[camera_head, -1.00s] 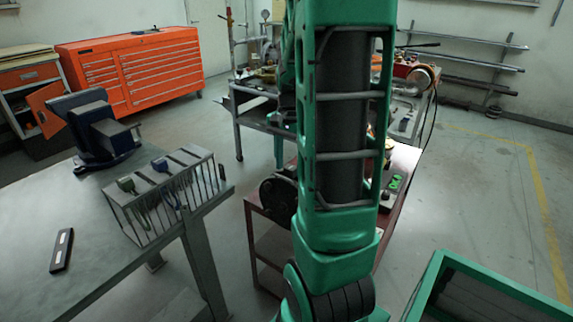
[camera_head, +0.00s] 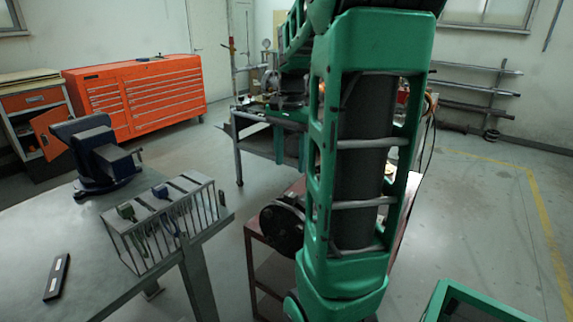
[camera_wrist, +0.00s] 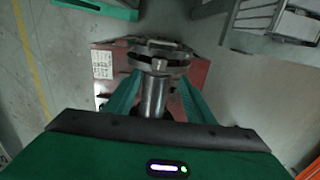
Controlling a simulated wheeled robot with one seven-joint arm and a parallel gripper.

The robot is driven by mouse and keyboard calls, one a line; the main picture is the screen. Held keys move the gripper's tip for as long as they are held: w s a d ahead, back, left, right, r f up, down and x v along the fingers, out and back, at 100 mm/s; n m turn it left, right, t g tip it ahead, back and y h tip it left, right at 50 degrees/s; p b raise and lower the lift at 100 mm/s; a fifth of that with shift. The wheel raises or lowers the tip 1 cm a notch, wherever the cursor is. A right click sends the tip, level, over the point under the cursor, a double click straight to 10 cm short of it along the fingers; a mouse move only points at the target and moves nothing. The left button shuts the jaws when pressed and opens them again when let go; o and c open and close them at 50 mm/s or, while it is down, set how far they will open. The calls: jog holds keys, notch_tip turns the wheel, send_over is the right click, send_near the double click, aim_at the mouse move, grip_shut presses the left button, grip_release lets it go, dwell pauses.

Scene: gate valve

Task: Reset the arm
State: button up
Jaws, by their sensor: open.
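My gripper (camera_wrist: 160,82) shows in the wrist view as two green fingers spread apart, open, with nothing gripped. Between them I see a metal shaft and a grey handwheel (camera_wrist: 160,52) of the valve, over a red-brown surface. The distance from the fingers to the shaft is hard to tell. In the head view, a dark round wheel (camera_head: 283,222) stands at the left side of a red-brown cart (camera_head: 262,262). My green arm fills the middle and hides much of the cart. Green finger-like parts hang behind the arm, above the wheel.
A grey workbench (camera_head: 95,262) on the left holds a blue vise (camera_head: 95,155), a wire rack with tools (camera_head: 165,222) and a dark bar (camera_head: 57,278). An orange tool chest (camera_head: 140,92) stands at the back. A green frame (camera_head: 465,300) is low right. Floor at right is clear.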

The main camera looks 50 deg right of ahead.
dwell(0.5)
jog(key=s+a+f+n, duration=0.3)
jog(key=s+a+n, duration=0.2)
jog(key=s+a, duration=0.2)
jog(key=s+a+f+n, duration=0.4)
jog(key=s+a, duration=0.3)
jog(key=a, duration=0.2)
jog(key=shift+n, duration=0.8)
